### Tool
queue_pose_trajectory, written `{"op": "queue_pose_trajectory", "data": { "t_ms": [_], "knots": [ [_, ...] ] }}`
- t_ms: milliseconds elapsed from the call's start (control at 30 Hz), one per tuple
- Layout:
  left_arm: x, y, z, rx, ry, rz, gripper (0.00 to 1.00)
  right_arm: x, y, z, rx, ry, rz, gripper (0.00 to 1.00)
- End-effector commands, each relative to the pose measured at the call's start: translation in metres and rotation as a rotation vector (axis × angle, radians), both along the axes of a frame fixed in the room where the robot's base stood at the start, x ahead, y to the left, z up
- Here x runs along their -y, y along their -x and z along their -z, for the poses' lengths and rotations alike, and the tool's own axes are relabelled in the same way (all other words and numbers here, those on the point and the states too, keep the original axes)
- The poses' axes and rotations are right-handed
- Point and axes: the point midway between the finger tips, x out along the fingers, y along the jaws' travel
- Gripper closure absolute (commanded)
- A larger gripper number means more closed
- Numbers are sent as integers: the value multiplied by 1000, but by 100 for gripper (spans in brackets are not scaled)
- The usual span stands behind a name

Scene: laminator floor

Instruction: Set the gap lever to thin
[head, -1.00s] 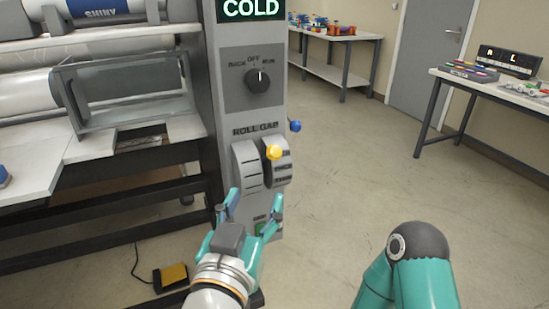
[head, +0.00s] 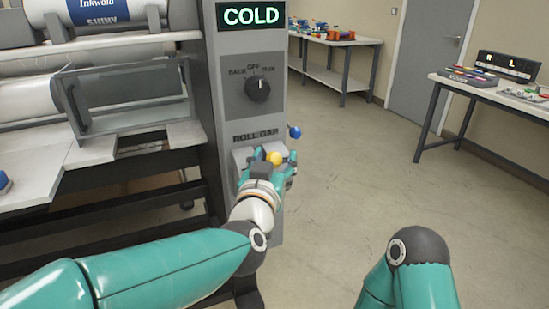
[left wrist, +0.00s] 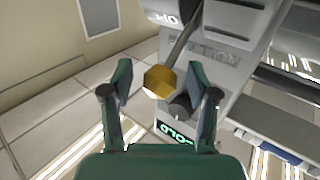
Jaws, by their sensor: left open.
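The gap lever's yellow knob (head: 275,158) shows on the grey control column (head: 212,100), below the ROLL GAP label (head: 256,137). My left gripper (head: 267,170) is open and at the knob, hiding most of the lever's slot and its markings. In the left wrist view the yellow knob (left wrist: 160,82) lies between the two spread fingers (left wrist: 163,90), with visible gaps on both sides. The lever's dark rod (left wrist: 184,40) runs from it towards the column. I cannot tell which setting the lever is at. My right gripper is out of view.
A black mode dial (head: 258,88) and a lit COLD display (head: 251,15) are above the lever. A blue ball knob (head: 295,132) sticks out at the column's right side. The rollers and a clear guard (head: 128,97) are left. Open floor (head: 345,180) lies right.

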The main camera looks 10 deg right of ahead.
Motion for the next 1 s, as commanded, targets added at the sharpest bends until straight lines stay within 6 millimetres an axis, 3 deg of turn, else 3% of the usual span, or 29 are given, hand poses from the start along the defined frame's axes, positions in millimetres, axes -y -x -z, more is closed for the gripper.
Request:
{"op": "queue_pose_trajectory", "data": {
  "t_ms": [233, 600, 1000],
  "knots": [
    [1, -1, 0, 0, 0, 1, 41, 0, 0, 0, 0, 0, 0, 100],
    [1, 0, 0, 0, 0, 1, 100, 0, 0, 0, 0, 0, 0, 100],
    [3, 1, 3, 10, -2, 5, 100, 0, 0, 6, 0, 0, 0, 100]
  ]
}}
